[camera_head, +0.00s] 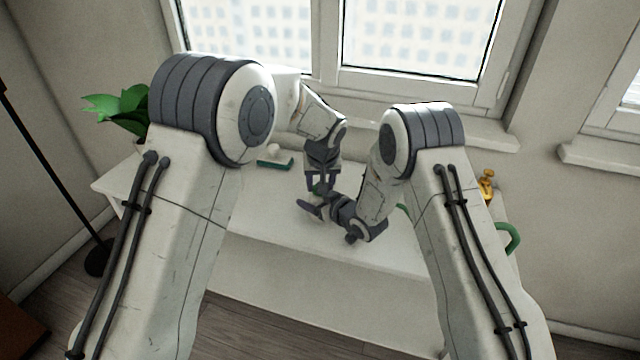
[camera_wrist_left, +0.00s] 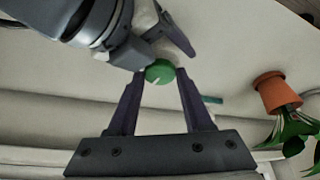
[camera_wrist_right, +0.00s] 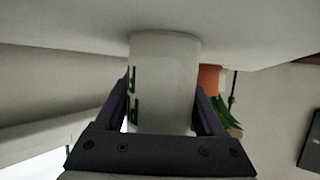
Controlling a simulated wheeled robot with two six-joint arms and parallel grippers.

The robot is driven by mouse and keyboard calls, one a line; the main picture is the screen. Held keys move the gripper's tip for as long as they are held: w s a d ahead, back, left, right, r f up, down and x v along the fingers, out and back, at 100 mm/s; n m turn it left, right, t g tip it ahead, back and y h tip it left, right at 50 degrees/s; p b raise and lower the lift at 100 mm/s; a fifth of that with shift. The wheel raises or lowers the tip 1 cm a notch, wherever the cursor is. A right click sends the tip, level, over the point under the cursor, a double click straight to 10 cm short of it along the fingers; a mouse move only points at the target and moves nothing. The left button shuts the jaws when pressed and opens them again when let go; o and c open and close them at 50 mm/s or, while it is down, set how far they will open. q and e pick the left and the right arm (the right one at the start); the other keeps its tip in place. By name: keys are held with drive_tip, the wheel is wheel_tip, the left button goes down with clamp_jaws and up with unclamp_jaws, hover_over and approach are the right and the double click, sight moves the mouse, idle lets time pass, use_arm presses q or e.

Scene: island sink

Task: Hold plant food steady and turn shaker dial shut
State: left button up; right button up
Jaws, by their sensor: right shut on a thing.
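The plant food shaker is a white cylinder (camera_wrist_right: 165,80) with green markings, standing on the white counter. Its round green dial (camera_wrist_left: 160,71) with a pale mark shows on top in the left wrist view. My right gripper (camera_wrist_right: 162,100) is shut on the shaker's body from the side. My left gripper (camera_wrist_left: 158,76) points down from above, with its fingertips apart on either side of the dial; I cannot tell if either touches it. In the head view the grippers hide most of the shaker; my left gripper (camera_head: 318,183) is just above my right gripper (camera_head: 325,207).
A potted plant (camera_head: 122,108) stands at the counter's left end; its terracotta pot (camera_wrist_left: 275,92) shows in the left wrist view. A green sponge-like block (camera_head: 275,163) lies behind the grippers. A yellow object (camera_head: 486,185) and a green handle (camera_head: 510,238) are at the right. Windows are behind.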

use_arm(q)
drive_tip(key=o, duration=0.4)
drive_tip(key=shift+o, duration=0.2)
drive_tip(key=shift+r, duration=0.1)
drive_tip(key=v, duration=1.1)
drive_tip(key=shift+r, duration=0.4)
drive_tip(key=shift+s, duration=0.1)
